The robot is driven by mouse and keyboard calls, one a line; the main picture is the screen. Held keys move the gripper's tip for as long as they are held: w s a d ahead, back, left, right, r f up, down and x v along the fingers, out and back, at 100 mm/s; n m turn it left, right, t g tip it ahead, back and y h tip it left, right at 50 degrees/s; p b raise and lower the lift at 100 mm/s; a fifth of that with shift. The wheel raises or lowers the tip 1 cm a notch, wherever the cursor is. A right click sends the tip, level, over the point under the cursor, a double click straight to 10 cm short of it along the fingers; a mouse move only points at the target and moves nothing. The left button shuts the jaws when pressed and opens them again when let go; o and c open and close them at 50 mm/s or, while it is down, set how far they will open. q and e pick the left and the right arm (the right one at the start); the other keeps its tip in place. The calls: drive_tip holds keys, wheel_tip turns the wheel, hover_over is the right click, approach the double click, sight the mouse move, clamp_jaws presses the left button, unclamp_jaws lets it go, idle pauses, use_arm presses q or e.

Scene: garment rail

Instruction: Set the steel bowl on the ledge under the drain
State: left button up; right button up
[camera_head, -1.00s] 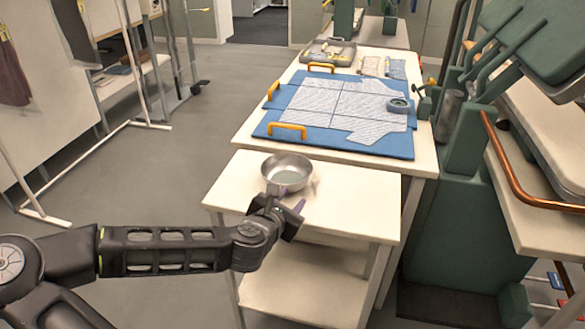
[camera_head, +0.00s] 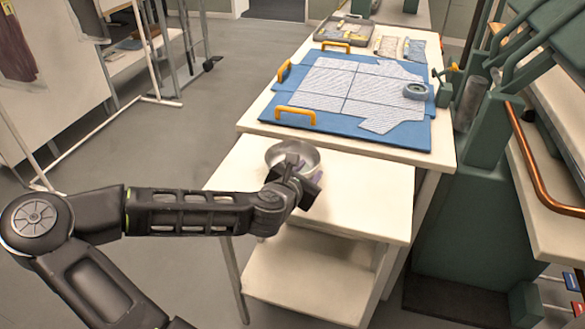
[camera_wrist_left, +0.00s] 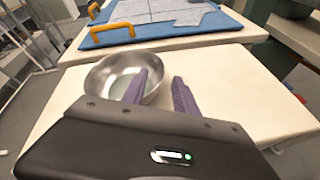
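My right gripper is not in view. I cannot make out the drain or its ledge.
A larger table behind carries a blue board (camera_head: 350,105) with a patterned cloth piece and orange clamps. A green machine (camera_head: 487,130) with a copper pipe (camera_head: 530,150) stands at the right. White garment racks (camera_head: 150,60) stand left. The side table's right part is clear.

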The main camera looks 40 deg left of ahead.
sight(317, 163)
use_arm(q)
drive_tip(key=shift+w+a+f, duration=0.1)
drive_tip(key=shift+w, duration=0.25)
drive_tip(key=shift+b+x, duration=0.65)
drive_tip(key=shift+x, duration=1.95)
drive_tip(key=shift+f, duration=0.1)
drive_tip(key=shift+c, duration=0.5)
clamp_jaws()
